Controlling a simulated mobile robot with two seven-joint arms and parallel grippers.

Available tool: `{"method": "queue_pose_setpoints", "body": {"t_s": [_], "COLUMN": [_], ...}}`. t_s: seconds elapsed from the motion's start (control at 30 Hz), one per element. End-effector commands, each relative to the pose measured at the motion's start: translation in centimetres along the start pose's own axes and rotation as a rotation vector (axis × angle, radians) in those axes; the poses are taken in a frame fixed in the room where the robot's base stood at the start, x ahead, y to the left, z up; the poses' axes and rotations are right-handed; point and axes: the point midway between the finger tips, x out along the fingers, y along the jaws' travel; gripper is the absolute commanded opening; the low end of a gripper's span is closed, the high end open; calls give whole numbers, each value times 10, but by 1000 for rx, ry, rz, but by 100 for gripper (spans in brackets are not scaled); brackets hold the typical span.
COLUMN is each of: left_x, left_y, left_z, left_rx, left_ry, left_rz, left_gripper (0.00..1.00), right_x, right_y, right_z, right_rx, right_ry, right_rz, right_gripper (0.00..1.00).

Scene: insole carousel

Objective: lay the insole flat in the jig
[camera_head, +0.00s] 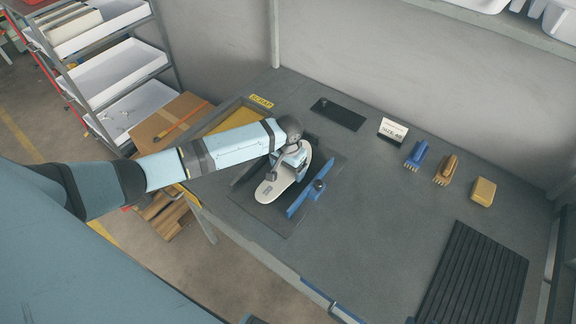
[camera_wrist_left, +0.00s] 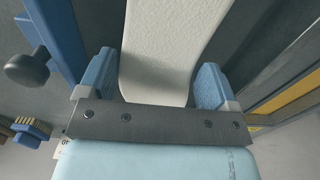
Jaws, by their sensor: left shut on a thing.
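The pale insole (camera_head: 272,188) is over the jig, a dark plate with a blue bar (camera_head: 305,197) and black knob on its right side. My left gripper (camera_head: 292,158) is shut on the insole near its far end. In the left wrist view the insole (camera_wrist_left: 170,45) runs between the two blue fingers (camera_wrist_left: 160,85). The jig's blue bar (camera_wrist_left: 62,42) and knob (camera_wrist_left: 27,69) are to the left there, apart from the fingers. I cannot tell whether the insole touches the jig's floor. My right gripper is not in view.
A yellow-edged scrap bin (camera_head: 228,117) is left of the jig behind my arm. A black plate (camera_head: 338,114), a white label card (camera_head: 392,131), a blue brush (camera_head: 416,155), a tan brush (camera_head: 446,169) and a yellow block (camera_head: 482,192) lie behind and right. A ribbed black mat (camera_head: 473,275) is front right.

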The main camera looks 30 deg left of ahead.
Motion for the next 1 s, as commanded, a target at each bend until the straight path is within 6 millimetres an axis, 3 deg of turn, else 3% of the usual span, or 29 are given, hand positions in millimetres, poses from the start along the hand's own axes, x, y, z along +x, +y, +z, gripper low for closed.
{"method": "queue_pose_setpoints", "body": {"t_s": [0.23, 0.27, 0.3, 0.67, 1.0], "left_x": [0, 0, 0, -10, -82], "left_y": [0, 0, 0, 0, 0], "left_z": [0, 0, 0, 0, -1], "left_rx": [0, 0, 0, 0, 0], "left_ry": [0, 0, 0, 2, 4], "left_rz": [0, 0, 0, 1, 0], "left_gripper": [62, 91, 100, 100, 100], "right_x": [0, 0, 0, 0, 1], "right_y": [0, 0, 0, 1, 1], "right_z": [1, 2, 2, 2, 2], "right_rx": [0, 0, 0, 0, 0], "right_ry": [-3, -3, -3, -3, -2], "right_rz": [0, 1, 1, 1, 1], "right_gripper": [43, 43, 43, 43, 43]}}
